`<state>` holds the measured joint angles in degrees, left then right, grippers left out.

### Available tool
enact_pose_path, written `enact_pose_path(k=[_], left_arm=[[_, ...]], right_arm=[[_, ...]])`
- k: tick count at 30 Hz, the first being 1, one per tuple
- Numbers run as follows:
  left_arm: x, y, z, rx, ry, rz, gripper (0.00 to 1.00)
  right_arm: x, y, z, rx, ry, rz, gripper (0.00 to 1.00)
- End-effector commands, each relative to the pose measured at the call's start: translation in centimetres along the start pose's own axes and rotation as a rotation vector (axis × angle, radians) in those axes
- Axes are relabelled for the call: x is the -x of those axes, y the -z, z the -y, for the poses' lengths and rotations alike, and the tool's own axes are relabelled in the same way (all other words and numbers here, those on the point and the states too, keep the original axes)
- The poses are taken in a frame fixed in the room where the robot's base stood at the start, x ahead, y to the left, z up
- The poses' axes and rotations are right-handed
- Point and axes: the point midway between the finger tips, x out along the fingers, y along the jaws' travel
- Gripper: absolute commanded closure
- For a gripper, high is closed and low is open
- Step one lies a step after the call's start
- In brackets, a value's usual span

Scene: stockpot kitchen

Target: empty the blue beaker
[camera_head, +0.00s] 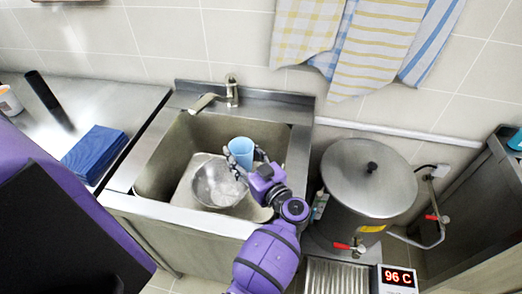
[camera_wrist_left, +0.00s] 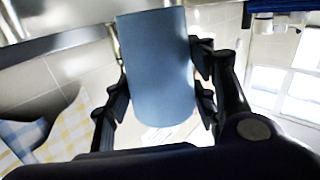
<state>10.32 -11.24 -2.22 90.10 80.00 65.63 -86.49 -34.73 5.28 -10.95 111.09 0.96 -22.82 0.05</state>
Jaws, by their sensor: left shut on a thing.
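The blue beaker (camera_head: 241,149) is held above the sink (camera_head: 160,158), at the back right rim of a metal bowl (camera_head: 207,187) that stands in it. My left gripper (camera_head: 243,158) is shut on the beaker. In the left wrist view the beaker (camera_wrist_left: 158,70) sits between the two dark fingers (camera_wrist_left: 160,95), one on each side. The inside of the beaker is hidden, and I cannot tell whether it holds anything. The bowl shows pale patches inside that I cannot identify. My right gripper is not in view.
A faucet (camera_head: 231,92) stands behind the sink. A large lidded steel pot (camera_head: 365,180) is close on the right, with a display reading 96 C (camera_head: 397,277). A blue cloth stack (camera_head: 95,152) and a dark cylinder (camera_head: 48,99) are on the left counter. Towels (camera_head: 380,40) hang behind.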

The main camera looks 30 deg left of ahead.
Motion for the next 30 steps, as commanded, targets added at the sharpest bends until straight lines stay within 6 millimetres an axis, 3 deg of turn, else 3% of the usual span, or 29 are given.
enact_pose_path(k=[17, 30], left_arm=[[-0.2, -0.7, -0.1, -0.004, -0.013, -0.006, 0.71], [-1.0, -1.5, -1.5, -0.184, -0.003, 0.096, 0.71]], right_arm=[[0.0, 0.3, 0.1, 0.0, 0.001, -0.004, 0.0], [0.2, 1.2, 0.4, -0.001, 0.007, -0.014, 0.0]])
